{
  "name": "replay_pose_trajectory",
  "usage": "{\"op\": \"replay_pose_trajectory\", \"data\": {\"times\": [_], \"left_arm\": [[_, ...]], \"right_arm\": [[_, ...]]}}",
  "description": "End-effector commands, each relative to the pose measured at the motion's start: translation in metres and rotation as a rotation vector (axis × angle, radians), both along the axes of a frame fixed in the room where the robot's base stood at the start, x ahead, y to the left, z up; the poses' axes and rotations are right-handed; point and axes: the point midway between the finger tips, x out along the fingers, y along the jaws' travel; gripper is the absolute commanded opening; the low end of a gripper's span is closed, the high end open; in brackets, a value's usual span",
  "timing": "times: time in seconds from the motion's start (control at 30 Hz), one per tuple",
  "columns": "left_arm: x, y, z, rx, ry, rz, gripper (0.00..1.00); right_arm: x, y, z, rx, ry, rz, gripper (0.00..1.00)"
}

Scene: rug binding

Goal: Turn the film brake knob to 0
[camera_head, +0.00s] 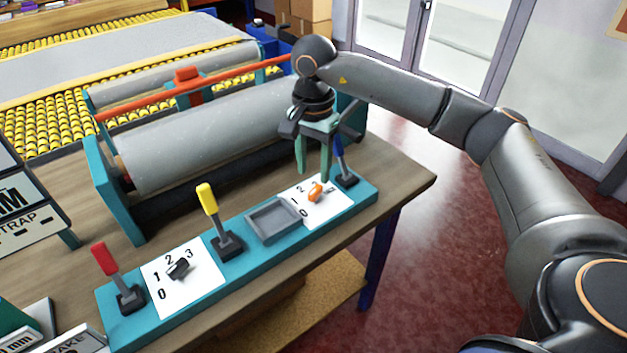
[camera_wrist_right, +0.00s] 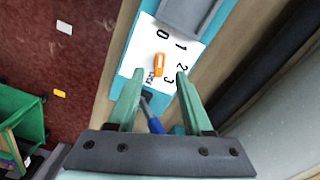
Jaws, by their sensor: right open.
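Two knobs sit on white dial plates on a teal control panel (camera_head: 240,243). The orange knob (camera_head: 315,192) is on the right plate, with 0, 1 and 2 visible in the head view. In the right wrist view the orange knob (camera_wrist_right: 159,65) shows with 0, 1, 2 and 3 around it; I cannot tell which number it points to. A dark knob (camera_head: 178,267) is on the left plate, marked 0 to 3. The plate labels are too small to read. My right gripper (camera_head: 313,174) is open above the orange knob, fingers pointing down, apparently not touching it. My left gripper is out of view.
Red (camera_head: 105,260), yellow (camera_head: 208,200) and blue (camera_head: 339,158) levers stand on the panel; the blue one is close to my right gripper. A shallow grey tray (camera_head: 273,236) lies between the yellow lever and the right plate. A large grey roller (camera_head: 205,140) stands behind.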

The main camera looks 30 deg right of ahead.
Motion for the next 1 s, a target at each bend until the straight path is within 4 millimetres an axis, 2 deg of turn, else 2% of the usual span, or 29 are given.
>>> {"op": "replay_pose_trajectory", "data": {"times": [0.03,0.1,0.33,0.5,1.0], "left_arm": [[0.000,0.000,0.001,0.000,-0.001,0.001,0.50],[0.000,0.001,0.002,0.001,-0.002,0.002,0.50],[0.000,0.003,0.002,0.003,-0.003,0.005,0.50],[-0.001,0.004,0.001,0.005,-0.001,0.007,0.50],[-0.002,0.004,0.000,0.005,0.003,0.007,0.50]], "right_arm": [[0.001,0.000,0.014,0.000,-0.005,0.000,0.50],[0.001,0.000,0.029,0.001,-0.004,-0.001,0.50],[0.001,0.000,0.063,0.000,-0.002,0.000,0.50],[0.000,0.000,0.071,0.000,0.000,0.000,0.50],[0.000,0.000,0.070,0.000,0.000,0.000,0.50]]}}
